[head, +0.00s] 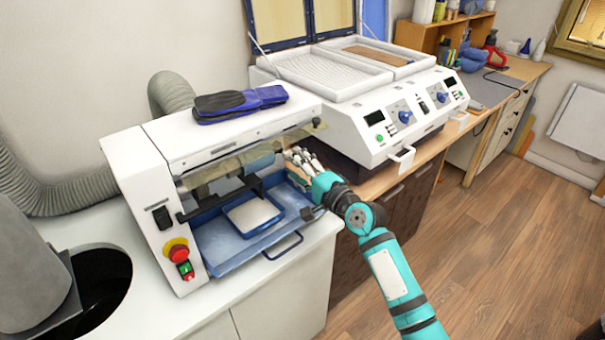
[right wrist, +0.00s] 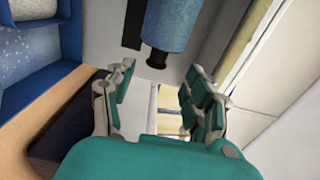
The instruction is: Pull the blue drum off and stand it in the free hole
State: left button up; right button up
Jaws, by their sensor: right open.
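The blue drum (right wrist: 178,22) shows at the top of the right wrist view, a speckled blue cylinder with a short black end facing me. It lies beyond my right gripper (right wrist: 160,80), whose two sets of fingers are spread and empty with a clear gap to the drum. In the head view my right gripper (head: 300,162) is at the right side of the white machine (head: 140,165), and I cannot make out the drum there. A dark round opening (head: 105,270) is in the counter at lower left. My left gripper is not in view.
A blue tray (head: 220,255) with a white pad (head: 252,215) sits in the machine's front. Blue insoles (head: 240,103) lie on its top. A white heating press (head: 370,140) stands close on the right. A grey cylinder (head: 30,270) stands beside the opening.

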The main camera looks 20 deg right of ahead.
jog(key=b+x, duration=0.2)
jog(key=x, duration=0.6)
jog(key=shift+f, duration=0.25)
